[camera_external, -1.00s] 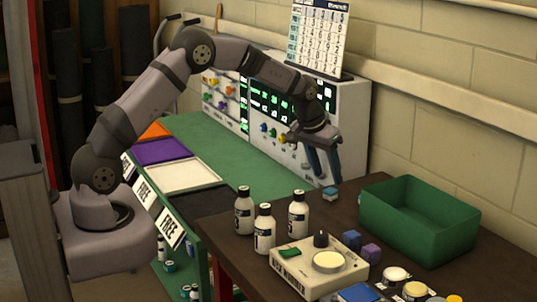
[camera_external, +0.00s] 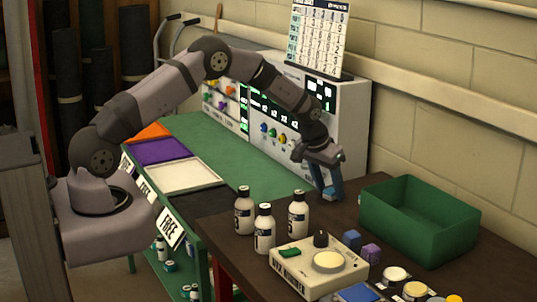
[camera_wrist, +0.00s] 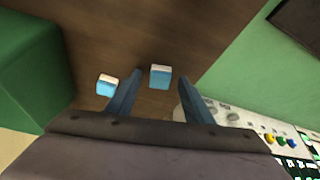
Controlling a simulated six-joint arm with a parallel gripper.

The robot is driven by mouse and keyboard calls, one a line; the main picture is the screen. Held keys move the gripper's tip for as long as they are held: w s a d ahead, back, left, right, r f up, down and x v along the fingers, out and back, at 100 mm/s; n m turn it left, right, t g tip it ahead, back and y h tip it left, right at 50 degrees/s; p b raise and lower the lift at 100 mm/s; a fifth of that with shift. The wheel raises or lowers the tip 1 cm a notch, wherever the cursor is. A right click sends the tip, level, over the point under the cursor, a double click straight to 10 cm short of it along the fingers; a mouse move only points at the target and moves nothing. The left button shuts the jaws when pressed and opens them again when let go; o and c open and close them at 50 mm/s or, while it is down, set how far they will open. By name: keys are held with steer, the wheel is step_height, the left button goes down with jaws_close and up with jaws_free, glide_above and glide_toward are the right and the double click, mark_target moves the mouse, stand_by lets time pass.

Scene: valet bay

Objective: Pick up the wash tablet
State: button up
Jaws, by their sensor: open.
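Two small white-and-blue blocks that look like wash tablets show in the wrist view. One wash tablet (camera_wrist: 160,77) lies on the brown table between my fingertips, with space visible on both sides. The other tablet (camera_wrist: 106,85) is just left of my left finger, outside the jaws. My gripper (camera_wrist: 160,84) is open and empty, pointing down. In the external view my gripper (camera_external: 329,192) is low at the far edge of the brown table, and its fingers mostly hide the tablets there.
A green bin (camera_external: 375,215) stands close to the right of my gripper; it also shows in the wrist view (camera_wrist: 35,75). Several white bottles (camera_external: 298,213) and a boxed device with a round dial (camera_external: 290,262) stand nearer the camera. A control panel (camera_external: 350,125) rises behind.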

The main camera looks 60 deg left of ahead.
mark_target(329, 191)
steer(key=c, duration=1.1)
steer(key=shift+r, duration=0.15)
step_height(329, 191, up, 10)
steer(key=b, duration=0.3)
